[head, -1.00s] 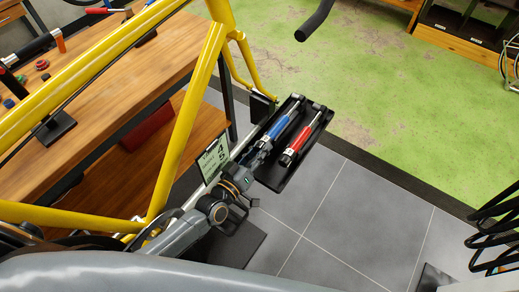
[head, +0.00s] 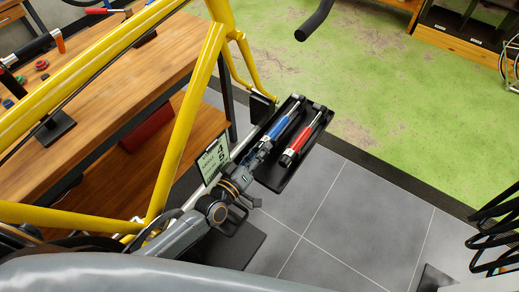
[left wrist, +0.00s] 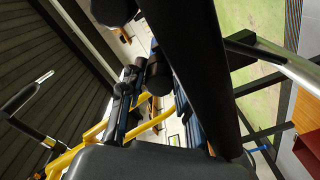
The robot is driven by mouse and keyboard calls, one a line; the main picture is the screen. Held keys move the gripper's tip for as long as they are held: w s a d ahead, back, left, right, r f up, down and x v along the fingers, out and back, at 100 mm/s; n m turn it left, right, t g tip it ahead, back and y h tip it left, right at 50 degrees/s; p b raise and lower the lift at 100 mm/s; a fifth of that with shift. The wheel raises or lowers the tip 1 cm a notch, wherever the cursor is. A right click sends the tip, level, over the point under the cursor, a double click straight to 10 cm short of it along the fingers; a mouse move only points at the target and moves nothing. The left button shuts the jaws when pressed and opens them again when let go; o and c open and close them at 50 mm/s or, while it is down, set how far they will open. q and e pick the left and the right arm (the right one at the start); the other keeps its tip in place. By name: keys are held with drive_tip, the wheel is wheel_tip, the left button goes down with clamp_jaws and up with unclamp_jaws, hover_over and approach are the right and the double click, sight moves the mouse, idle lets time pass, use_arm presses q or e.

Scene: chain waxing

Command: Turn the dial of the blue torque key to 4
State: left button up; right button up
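The blue torque key (head: 281,127) lies in a black tray (head: 268,182), with its shiny shaft towards the back right. A red key (head: 299,146) lies beside it on the right. My left gripper (head: 262,148) is at the near, lower end of the blue key, where the dial end is covered by the gripper. The dial's reading cannot be seen. In the left wrist view, large dark gripper parts (left wrist: 190,70) fill the middle, with a strip of blue beside them. Whether the fingers are closed on the key does not show. My right gripper is out of view.
A pale card with large digits, 4 on top (head: 214,157), stands just left of my left arm. The yellow bike frame (head: 186,125) rises close to the left. A wooden bench (head: 110,75) is behind it. Grey floor tiles (head: 340,215) are clear to the right.

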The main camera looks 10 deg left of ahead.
use_arm(q)
drive_tip(key=shift+o, duration=0.9)
drive_tip(key=shift+f, duration=0.1)
